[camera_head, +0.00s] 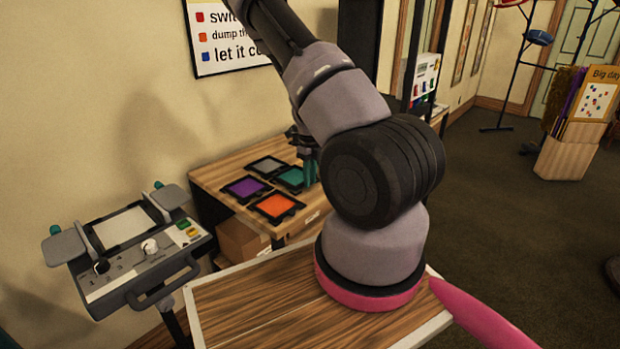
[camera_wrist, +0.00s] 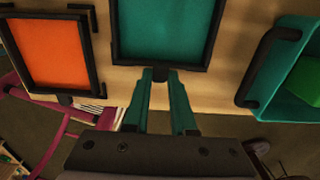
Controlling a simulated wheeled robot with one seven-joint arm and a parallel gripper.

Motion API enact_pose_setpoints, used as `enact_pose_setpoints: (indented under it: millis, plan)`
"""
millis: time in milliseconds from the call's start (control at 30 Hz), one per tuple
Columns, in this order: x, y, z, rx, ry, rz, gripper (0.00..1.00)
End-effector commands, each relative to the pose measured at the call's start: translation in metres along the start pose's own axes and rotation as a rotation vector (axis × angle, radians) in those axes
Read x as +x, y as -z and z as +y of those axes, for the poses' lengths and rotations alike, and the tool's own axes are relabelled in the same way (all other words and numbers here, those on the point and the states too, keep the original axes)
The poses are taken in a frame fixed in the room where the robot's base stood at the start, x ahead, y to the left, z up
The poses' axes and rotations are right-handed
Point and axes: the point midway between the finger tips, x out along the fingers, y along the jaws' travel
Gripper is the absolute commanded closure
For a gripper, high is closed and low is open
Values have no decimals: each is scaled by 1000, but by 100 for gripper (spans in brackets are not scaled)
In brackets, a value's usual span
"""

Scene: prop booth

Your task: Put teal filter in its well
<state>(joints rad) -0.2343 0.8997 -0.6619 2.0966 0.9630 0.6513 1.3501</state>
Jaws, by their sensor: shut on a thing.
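The teal filter (camera_wrist: 165,30) is a flat teal square in a black frame, at the top middle of the wrist view. In the head view the teal filter (camera_head: 289,177) is on or just above the wooden side table, partly hidden by my arm. My gripper (camera_wrist: 160,74) has its teal fingers together on a small black tab at the near edge of the frame. In the head view my gripper (camera_head: 308,168) points down at the filter's right side. I cannot tell whether the filter is raised. I cannot make out which place is its well.
Purple (camera_head: 244,188), orange (camera_head: 277,206) and grey (camera_head: 267,166) filters lie beside it on the side table (camera_head: 212,172). A lit console (camera_head: 125,228) with knobs stands left. A teal bin (camera_wrist: 275,85) holding something green is right in the wrist view.

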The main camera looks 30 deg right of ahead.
Motion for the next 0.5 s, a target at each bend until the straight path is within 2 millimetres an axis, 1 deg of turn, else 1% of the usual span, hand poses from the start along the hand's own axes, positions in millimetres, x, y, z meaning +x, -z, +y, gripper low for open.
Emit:
enact_pose_setpoints:
  millis: [500]
  plan:
    - [8, 0, 0, 1, 0, 0, 100]
